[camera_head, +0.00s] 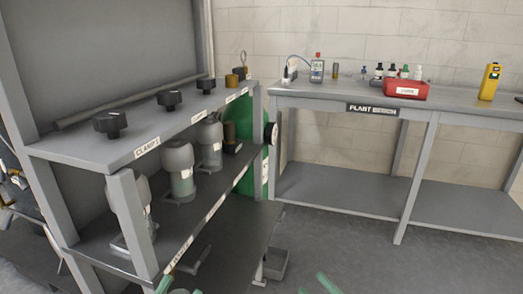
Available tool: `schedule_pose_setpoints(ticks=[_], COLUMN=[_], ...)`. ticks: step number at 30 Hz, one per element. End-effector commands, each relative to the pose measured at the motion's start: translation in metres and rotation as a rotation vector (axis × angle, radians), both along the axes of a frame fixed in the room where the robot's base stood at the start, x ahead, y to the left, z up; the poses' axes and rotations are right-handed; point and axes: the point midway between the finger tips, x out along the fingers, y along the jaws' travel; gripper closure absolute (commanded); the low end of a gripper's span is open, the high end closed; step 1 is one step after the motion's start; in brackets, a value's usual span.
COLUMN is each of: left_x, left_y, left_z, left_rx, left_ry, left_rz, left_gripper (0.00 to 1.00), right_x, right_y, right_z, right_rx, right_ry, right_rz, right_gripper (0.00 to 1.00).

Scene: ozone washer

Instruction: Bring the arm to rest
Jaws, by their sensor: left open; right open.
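My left gripper (180,289) shows only as pale green fingertips at the bottom edge, in front of the shelf rack. My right gripper (315,287) shows as pale green fingertips at the bottom edge, further right over the floor. Both are open, and I see nothing between their fingers. Most of both grippers and the arms behind them is cut off by the frame.
A grey shelf rack (85,150) with black knobs and several grey-capped canisters stands at the left. A green cylinder (245,115) stands behind its right end. A bench (330,95) at the back carries a red case (406,89) and bottles. Floor (340,250) is clear at the right.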

Motion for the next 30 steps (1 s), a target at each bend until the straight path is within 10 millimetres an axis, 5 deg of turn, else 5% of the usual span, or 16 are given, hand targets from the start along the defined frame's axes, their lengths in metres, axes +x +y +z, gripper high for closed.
schedule_pose_setpoints(ticks=[1, 11, 17, 24, 30], left_x=[0.006, 0.014, -0.006, -0.05, -0.074], left_y=[0.003, 0.02, 0.029, 0.037, 0.039], left_z=[0.011, -0.031, -0.055, -0.079, -0.093], left_rx=[0.004, 0.03, 0.042, 0.054, 0.058], left_ry=[0.072, 0.505, 0.759, 1.047, 1.171], left_rz=[0.016, 0.102, 0.144, 0.183, 0.197], left_gripper=[0.5, 0.5, 0.5, 0.5, 0.5], right_x=[-0.001, -0.024, -0.063, -0.131, -0.167], right_y=[-0.002, -0.023, -0.036, -0.048, -0.052], right_z=[0.02, 0.022, 0.02, 0.022, 0.02], right_rx=[0.03, 0.204, 0.309, 0.429, 0.48], right_ry=[0.09, 0.654, 0.987, 1.36, 1.521], right_rz=[-0.033, -0.239, -0.364, -0.515, -0.585], right_gripper=[0.47, 0.47, 0.47, 0.47, 0.47])
